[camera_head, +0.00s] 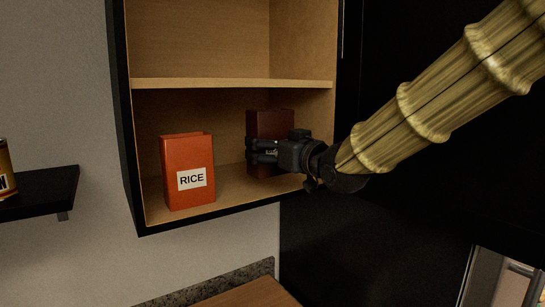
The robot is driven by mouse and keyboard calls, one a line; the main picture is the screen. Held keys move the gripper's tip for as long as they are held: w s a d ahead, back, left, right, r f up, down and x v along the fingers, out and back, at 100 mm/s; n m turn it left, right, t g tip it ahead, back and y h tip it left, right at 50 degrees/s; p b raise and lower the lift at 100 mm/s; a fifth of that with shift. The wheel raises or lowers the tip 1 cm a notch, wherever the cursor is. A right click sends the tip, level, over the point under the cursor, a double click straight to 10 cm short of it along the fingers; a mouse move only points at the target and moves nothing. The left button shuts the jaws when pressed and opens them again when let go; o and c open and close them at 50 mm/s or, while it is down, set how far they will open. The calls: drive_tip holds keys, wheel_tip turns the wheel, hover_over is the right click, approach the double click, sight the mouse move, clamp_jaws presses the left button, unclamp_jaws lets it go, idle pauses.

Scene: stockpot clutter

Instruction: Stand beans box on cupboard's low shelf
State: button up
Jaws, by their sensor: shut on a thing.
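A dark brown-red box (270,124) stands upright inside the cupboard's low shelf (225,191), toward the right. My gripper (262,151) is shut on this box from the right and covers much of its front. A small part of a label shows behind the fingers, but I cannot read it, so I cannot confirm by its print that it is the beans box. The box's base is near the shelf surface; I cannot tell whether it touches.
An orange-red rice box (187,170) stands on the low shelf at the left, with a gap between it and the held box. An upper shelf board (230,84) runs above both. A black wall shelf (40,192) with a can (6,170) is at far left.

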drive_tip(key=w+p, duration=0.1)
drive_tip(key=w, duration=0.1)
drive_tip(key=w+f+p, duration=0.1)
drive_tip(key=w+p, duration=0.1)
drive_tip(key=w, duration=0.1)
drive_tip(key=w+f+p, duration=0.1)
drive_tip(key=w+p, duration=0.1)
drive_tip(key=shift+w+d, duration=0.15)
drive_tip(key=shift+d, duration=0.1)
wheel_tip(320, 180, down, 2)
drive_tip(key=shift+w+a+f+p, duration=0.1)
drive_tip(key=shift+a+p, duration=0.05)
drive_tip(key=shift+p, duration=0.25)
drive_tip(key=o, duration=1.2)
drive_tip(key=shift+f, duration=0.15)
